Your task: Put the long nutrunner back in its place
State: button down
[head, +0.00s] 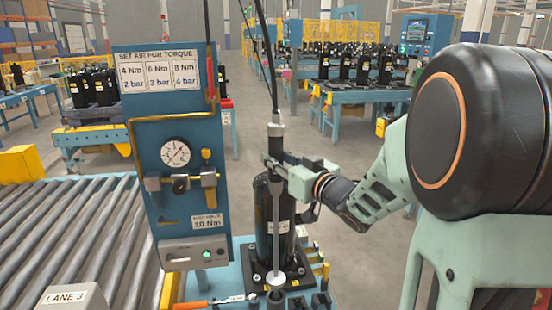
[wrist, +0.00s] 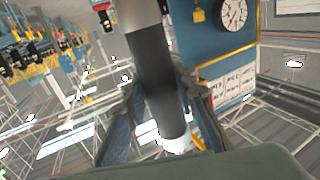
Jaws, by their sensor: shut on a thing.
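The long nutrunner (head: 275,145) hangs upright from a cable, with a dark body and a long thin grey shaft. My gripper (head: 273,162) is shut on its body, just below the dark top part. Its lower end (head: 277,279) shows in front of the black compressor's base, just above a small grey round cup (head: 276,297); I cannot tell whether they touch. In the wrist view the nutrunner's dark body (wrist: 157,75) runs between the two fingers of my gripper (wrist: 160,115).
A black compressor (head: 262,215) stands on a blue pallet right behind the shaft. A blue torque panel (head: 190,225) with a gauge (head: 175,153) stands close on the left. An orange-handled tool (head: 200,304) lies in front. A roller conveyor (head: 60,235) fills the left.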

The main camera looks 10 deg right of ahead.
aim_at(280, 187)
jog(key=shift+f+b, duration=2.95)
jog(key=shift+f, duration=0.4)
dwell(0.9)
jog(key=c, duration=1.5)
grip_release()
jog(key=shift+s+f, duration=0.1)
jog(key=shift+f, duration=0.25)
jog(key=v, duration=1.2)
jog(key=shift+r, duration=0.35)
jog(key=shift+d, duration=0.15)
